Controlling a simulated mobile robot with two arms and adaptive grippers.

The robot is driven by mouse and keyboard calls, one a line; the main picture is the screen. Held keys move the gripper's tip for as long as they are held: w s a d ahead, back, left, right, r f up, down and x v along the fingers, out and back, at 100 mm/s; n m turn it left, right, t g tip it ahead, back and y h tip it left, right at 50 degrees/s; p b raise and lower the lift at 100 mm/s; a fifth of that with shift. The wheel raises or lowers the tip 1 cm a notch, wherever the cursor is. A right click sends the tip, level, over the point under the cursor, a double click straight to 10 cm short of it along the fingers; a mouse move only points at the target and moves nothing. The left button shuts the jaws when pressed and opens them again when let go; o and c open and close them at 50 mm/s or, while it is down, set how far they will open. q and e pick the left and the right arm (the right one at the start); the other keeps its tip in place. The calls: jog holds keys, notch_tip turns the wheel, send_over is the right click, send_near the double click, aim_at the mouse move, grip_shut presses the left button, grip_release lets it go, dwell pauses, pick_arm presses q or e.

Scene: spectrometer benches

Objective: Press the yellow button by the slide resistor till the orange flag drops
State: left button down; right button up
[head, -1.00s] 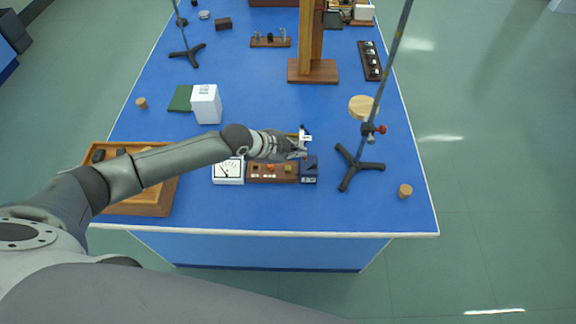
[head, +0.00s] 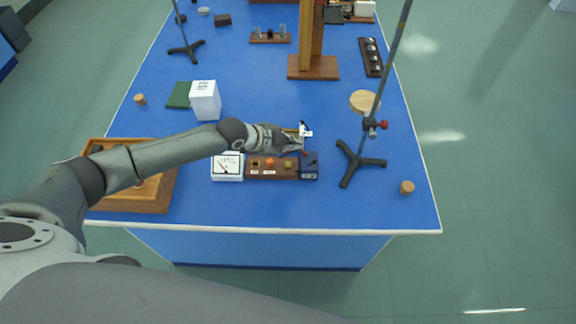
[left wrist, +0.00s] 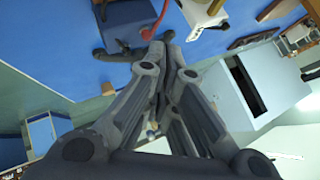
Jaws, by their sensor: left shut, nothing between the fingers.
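A brown wooden block (head: 262,174) stands near the table's front edge, between a white dial meter (head: 227,167) and a dark blue box (head: 309,169). On its top are an orange piece (head: 270,162) and an olive-yellow piece (head: 288,164); I cannot tell which is the button or the flag. My left gripper (head: 301,145) is just behind the block's right end, over a small red part. A yellowish bar, perhaps the slide resistor, is partly hidden behind it. In the left wrist view the gripper (left wrist: 166,40) is shut and empty, near a red curved piece (left wrist: 154,24).
A stand with a tall rod (head: 361,163) rises to the right. A wooden tray (head: 160,195) lies under my left arm. A white box (head: 205,101) and a cork (head: 407,187) stand on the table. The blue front strip is clear.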

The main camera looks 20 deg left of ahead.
aim_at(290, 166)
pick_arm(q)
jog(key=shift+f+b, duration=2.2)
jog(key=shift+f, duration=0.95)
jog(key=shift+f+b, duration=0.35)
jog(key=shift+f, duration=0.05)
